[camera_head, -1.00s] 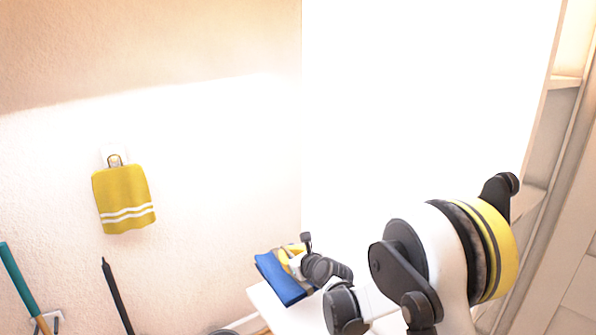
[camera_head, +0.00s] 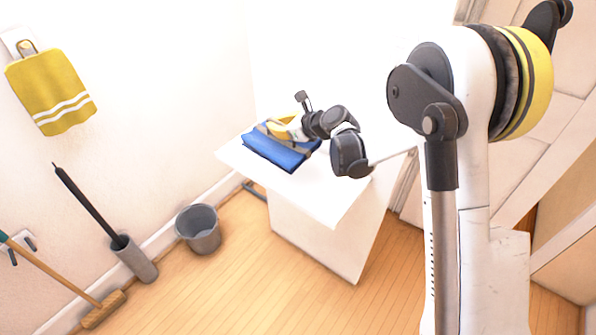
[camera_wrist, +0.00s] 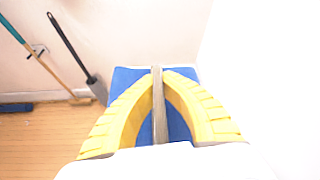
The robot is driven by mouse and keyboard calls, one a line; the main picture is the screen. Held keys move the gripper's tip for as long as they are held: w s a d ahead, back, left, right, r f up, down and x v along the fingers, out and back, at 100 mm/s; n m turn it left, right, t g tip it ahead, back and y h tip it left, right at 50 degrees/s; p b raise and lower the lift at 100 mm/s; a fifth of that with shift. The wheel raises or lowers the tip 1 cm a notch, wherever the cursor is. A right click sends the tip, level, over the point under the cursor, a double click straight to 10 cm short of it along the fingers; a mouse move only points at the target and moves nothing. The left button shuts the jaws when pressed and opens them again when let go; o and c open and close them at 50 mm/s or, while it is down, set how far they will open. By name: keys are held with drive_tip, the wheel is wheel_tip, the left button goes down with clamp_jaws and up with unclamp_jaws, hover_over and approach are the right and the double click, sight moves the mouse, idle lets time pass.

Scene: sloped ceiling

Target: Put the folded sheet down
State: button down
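The folded sheet (camera_head: 275,151) is blue with a grey band. It is at the left edge of a white tabletop (camera_head: 328,192), on it or just above it; I cannot tell if they touch. My gripper (camera_head: 281,131) is over the sheet, with yellow fingers pointing left. In the wrist view my gripper (camera_wrist: 157,73) has its fingertips close together on the grey strip of the sheet, and blue parts of the folded sheet (camera_wrist: 127,77) show around the fingers. The fingers hide part of the sheet.
A grey bucket (camera_head: 199,230) stands on the wooden floor left of the white table. A broom (camera_head: 104,309) and a brush in a holder (camera_head: 135,260) are against the left wall. A yellow towel (camera_head: 52,91) hangs there. The right of the tabletop is bare.

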sight(277, 142)
drive_tip(key=shift+s+d+f, duration=0.15)
drive_tip(key=shift+s+f, duration=0.05)
drive_tip(key=shift+f, duration=0.15)
drive_tip(key=f+b, duration=0.1)
drive_tip(key=f, duration=0.2)
drive_tip(key=f+b, duration=0.1)
drive_tip(key=f, duration=0.2)
drive_tip(key=shift+w+b, duration=0.2)
drive_tip(key=shift+b, duration=0.2)
wheel_tip(277, 142, down, 4)
drive_tip(key=shift+r+b, duration=0.2)
drive_tip(key=shift+b, duration=0.6)
drive_tip(key=shift+r, duration=0.15)
drive_tip(key=c, duration=1.6)
unclamp_jaws()
